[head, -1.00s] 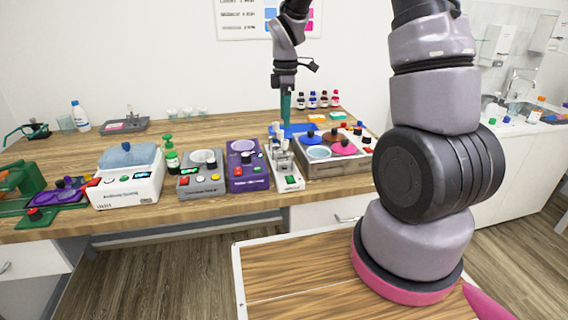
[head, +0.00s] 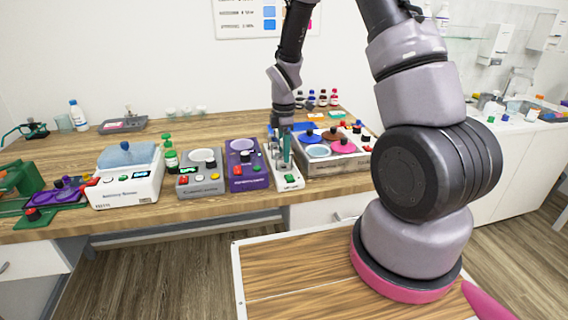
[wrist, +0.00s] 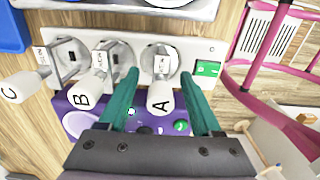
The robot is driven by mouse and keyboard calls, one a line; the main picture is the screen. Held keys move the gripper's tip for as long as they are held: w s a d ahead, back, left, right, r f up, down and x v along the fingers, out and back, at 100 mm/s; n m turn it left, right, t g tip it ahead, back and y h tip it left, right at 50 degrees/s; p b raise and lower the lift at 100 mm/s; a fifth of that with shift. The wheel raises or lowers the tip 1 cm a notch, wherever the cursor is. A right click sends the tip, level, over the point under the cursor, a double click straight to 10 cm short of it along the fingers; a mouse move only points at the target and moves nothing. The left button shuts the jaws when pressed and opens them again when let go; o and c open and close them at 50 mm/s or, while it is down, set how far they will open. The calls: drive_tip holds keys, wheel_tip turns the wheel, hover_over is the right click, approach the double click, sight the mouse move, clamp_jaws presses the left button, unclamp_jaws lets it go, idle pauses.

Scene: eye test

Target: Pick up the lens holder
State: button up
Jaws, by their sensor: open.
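A narrow white unit (head: 291,182) stands near the table's front edge. In the wrist view its pale panel (wrist: 221,48) carries a row of round grey seats. White cylindrical handles lettered A (wrist: 160,98), B (wrist: 84,94) and C (wrist: 20,88) rise from them. I cannot tell for certain which piece is the lens holder. My gripper (wrist: 160,76) is open, with one teal finger on each side of handle A and visible space beside it. In the head view my gripper (head: 285,147) is over the white unit, partly hiding it.
A purple device (head: 245,170) stands close on the left of the white unit. A grey unit with coloured round lids (head: 335,160) stands close on the right. A grey device (head: 200,178) and a white device (head: 128,185) are further left.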

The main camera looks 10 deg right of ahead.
drive_tip(key=shift+f, duration=0.1)
drive_tip(key=shift+c, duration=0.3)
clamp_jaws()
